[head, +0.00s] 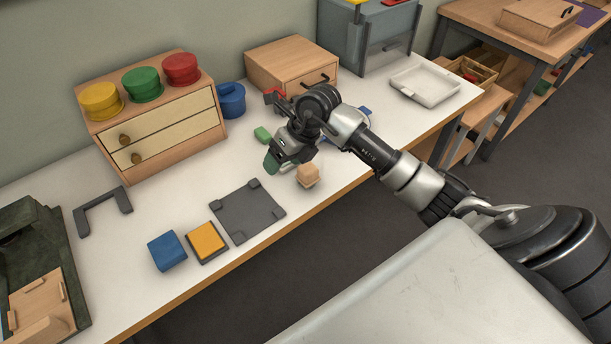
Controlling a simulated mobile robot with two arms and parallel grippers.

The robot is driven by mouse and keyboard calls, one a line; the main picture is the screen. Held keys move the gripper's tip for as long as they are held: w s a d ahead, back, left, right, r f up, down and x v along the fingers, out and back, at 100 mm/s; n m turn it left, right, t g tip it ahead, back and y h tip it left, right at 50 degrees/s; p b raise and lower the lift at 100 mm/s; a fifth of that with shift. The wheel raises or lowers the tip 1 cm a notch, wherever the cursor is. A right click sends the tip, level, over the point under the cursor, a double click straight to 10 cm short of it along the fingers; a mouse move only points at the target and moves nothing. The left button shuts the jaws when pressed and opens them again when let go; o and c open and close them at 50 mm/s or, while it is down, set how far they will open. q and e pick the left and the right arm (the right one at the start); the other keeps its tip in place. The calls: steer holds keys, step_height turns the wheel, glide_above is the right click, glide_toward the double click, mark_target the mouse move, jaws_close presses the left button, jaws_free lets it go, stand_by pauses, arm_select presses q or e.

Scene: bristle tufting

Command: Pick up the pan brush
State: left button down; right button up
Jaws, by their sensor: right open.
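My right gripper (278,154) reaches in from the right and hangs over the white table, pointing down and to the left. It is open. A dull green rounded piece (270,164) shows at its fingertips; I cannot tell whether they touch. A small light wooden block (308,174) with a paler lower part stands just right of the gripper, apart from it. It may be the pan brush, but I cannot tell for sure. A small green block (262,134) lies behind the gripper. My left gripper is out of view.
A grey plate with raised corners (247,211), an orange-topped block (207,241) and a blue block (167,250) lie in front. A drawer chest (165,135) with coloured round pots, a blue pot (231,99) and a wooden box (291,65) stand behind. A white tray (425,85) is at right.

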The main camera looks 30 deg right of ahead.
steer(key=d+h, duration=0.1)
steer(key=d, duration=0.1)
steer(key=d+h, duration=0.2)
steer(key=d, duration=0.1)
steer(key=d+r+m+g+h, duration=0.1)
steer(key=d, duration=0.1)
steer(key=shift+s+d, duration=0.1)
steer(key=shift+d, duration=0.15)
glide_above(308, 167)
steer(key=s, duration=0.1)
step_height(308, 167, down, 4)
steer(key=shift+f, duration=0.25)
steer(key=shift+w+f+p, duration=0.25)
steer(key=shift+f+p, duration=0.2)
steer(key=shift+f, duration=0.9)
steer(key=shift+w+f+p, duration=0.2)
steer(key=shift+f+p, duration=0.2)
steer(key=shift+f, duration=0.95)
steer(key=c, duration=1.1)
steer(key=shift+r, duration=0.1)
